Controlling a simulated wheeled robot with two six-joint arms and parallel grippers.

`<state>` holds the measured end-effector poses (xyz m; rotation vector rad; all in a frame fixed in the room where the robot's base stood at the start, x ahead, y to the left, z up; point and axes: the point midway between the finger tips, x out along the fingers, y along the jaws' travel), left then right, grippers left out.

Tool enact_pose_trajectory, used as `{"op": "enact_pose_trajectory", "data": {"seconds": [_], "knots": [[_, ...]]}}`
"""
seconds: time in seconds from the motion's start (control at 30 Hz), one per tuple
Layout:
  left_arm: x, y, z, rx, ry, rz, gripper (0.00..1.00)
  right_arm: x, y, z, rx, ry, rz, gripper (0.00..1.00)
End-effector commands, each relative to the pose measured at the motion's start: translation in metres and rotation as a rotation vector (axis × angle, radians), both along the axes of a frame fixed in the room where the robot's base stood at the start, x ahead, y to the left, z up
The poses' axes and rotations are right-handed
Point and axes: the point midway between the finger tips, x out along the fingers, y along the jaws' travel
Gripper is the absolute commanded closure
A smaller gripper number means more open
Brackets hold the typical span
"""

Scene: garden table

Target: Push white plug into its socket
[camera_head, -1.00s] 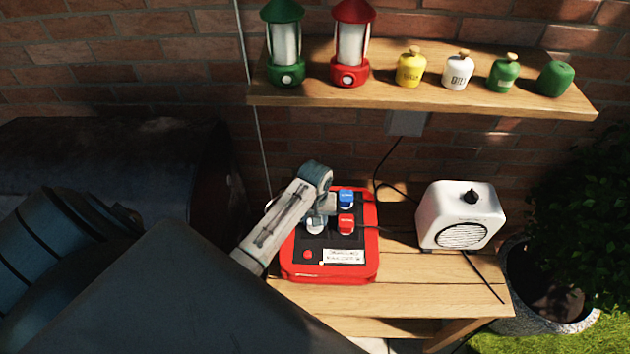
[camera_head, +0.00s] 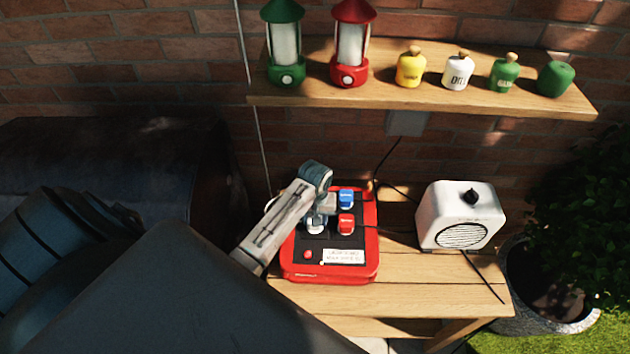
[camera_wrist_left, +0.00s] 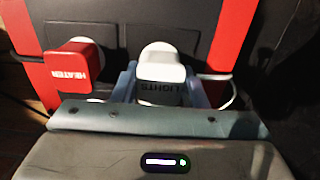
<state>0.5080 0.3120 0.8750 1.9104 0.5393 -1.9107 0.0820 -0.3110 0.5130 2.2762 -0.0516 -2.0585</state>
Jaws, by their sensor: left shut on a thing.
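The white plug (camera_wrist_left: 161,76), with "LIGHTS" lettered below it, sits between the fingers of my left gripper (camera_wrist_left: 160,88) in the left wrist view. My left gripper (camera_head: 322,218) is shut on it over the left part of the red-rimmed black socket box (camera_head: 330,277). The plug is mostly hidden by my arm in the head view, and its underside is hidden, so I cannot tell how deep it sits. A red plug (camera_head: 346,224) marked "HEATER" in the left wrist view (camera_wrist_left: 72,63) and a blue plug (camera_head: 346,198) stand on the box. My right gripper is not in view.
A white heater (camera_head: 455,208) stands right of the box on the wooden table (camera_head: 420,290). A shelf (camera_head: 420,95) with lanterns and small jars hangs above. Black cables run behind and beside the box. The table's front strip is clear.

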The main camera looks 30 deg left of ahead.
Motion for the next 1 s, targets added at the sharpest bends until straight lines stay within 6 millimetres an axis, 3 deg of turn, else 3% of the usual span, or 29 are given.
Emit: {"op": "enact_pose_trajectory", "data": {"seconds": [0.7, 0.73, 0.83, 0.87, 1.0], "knots": [[0.0, 0.0, -0.012, 0.0, 0.0, 0.0, 0.81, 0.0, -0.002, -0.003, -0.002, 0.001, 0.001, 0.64], [0.0, 0.0, -0.012, 0.0, 0.0, 0.0, 0.59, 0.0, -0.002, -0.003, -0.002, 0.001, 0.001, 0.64], [0.0, 0.0, -0.012, 0.0, 0.0, 0.0, 0.39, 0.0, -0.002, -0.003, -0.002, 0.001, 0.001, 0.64], [0.0, 0.0, -0.012, 0.0, 0.0, 0.0, 0.35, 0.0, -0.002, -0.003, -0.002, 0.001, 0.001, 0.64], [0.0, 0.0, -0.012, 0.0, 0.0, 0.0, 0.35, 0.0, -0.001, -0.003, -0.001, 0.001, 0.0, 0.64]]}}
